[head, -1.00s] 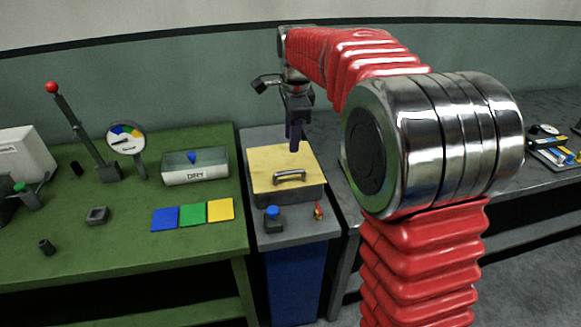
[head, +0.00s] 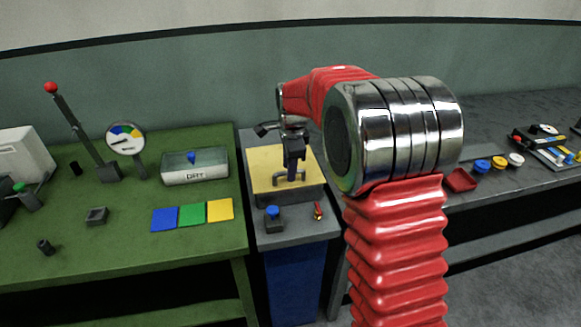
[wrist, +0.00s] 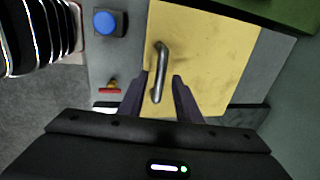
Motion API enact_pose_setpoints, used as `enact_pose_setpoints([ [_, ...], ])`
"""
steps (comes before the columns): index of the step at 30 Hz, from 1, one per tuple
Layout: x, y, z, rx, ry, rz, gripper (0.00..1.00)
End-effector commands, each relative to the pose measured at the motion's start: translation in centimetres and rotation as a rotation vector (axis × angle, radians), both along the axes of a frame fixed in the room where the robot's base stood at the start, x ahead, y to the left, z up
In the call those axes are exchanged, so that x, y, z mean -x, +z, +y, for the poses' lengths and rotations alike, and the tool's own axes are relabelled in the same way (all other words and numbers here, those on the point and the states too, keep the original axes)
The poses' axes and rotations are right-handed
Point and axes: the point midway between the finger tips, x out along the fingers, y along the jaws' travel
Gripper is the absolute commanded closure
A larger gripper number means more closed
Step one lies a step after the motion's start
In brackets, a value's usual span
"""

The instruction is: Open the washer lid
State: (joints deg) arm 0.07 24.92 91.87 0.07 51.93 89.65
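The washer is a grey box with a yellow lid (head: 262,165), which lies flat and closed on it. A metal bar handle (wrist: 160,72) stands on the lid; it shows in the wrist view between the lines of my fingers. My gripper (head: 291,180) is over the lid at the handle in the head view, pointing down. In the wrist view my gripper (wrist: 155,85) has its two fingers apart, one on each side of the handle's near end. I cannot tell whether either finger touches the handle. My gripper hides part of the handle in the head view.
A blue button (head: 272,212) and a small red and yellow lever (head: 318,211) are in front of the lid. A green bench (head: 120,240) at left holds a DRY tray (head: 195,175) and coloured squares. A grey bench at right holds coloured knobs (head: 483,166).

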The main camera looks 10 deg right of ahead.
Motion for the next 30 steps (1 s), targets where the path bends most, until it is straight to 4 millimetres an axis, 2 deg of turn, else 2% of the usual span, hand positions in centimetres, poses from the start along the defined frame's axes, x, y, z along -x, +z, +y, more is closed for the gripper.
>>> enact_pose_setpoints([
  [8, -0.02, -0.13, 0.03, 0.0, 0.0, 0.0, 0.69],
  [21, -0.01, -0.1, 0.03, 0.0, 0.0, 0.0, 0.99],
  [30, -0.02, -0.08, 0.02, 0.0, 0.0, 0.0, 1.0],
])
